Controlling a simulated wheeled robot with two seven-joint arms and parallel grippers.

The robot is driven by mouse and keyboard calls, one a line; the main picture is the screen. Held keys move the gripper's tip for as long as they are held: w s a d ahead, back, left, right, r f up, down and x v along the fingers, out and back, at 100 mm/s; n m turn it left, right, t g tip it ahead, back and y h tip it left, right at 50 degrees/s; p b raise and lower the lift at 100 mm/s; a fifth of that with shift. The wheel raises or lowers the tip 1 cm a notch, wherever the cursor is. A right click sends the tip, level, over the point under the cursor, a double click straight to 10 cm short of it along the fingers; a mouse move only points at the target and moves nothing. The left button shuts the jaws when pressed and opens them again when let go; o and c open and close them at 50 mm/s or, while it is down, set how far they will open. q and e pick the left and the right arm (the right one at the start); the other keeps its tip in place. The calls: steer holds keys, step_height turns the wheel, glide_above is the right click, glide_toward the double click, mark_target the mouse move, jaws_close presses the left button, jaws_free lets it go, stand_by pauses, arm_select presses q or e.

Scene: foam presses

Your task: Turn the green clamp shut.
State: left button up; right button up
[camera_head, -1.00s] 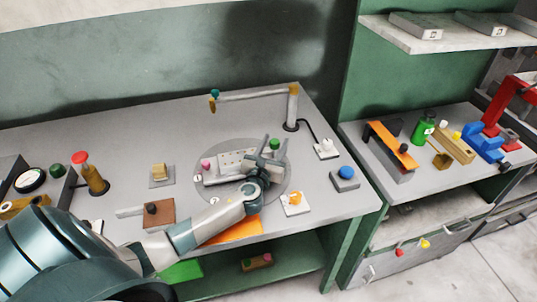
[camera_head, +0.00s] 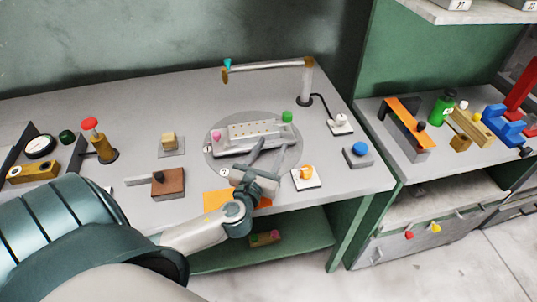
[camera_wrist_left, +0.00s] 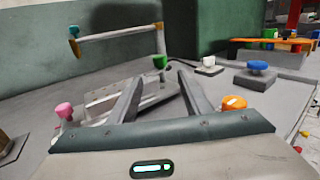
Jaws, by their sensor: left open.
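The green clamp (camera_head: 288,117) has a round green knob at the right end of a light grey perforated plate (camera_head: 255,132) on a round grey disc (camera_head: 208,160). A pink clamp knob (camera_head: 216,136) is at the plate's left end. My left gripper (camera_head: 267,150) is open and empty, in front of the plate and apart from the green knob. In the left wrist view the green clamp (camera_wrist_left: 160,62) shows beyond and between the open fingers (camera_wrist_left: 160,80). I cannot tell how far the clamp is turned. My right gripper is not in view.
A lamp-like arm (camera_head: 265,68) stands behind the disc. An orange knob (camera_head: 306,172) on a white base and a blue button (camera_head: 359,149) are to the right. A brown block (camera_head: 168,184) and a red-topped lever (camera_head: 96,140) are left.

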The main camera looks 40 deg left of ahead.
arm_select(q)
steer(key=shift+v, duration=0.9)
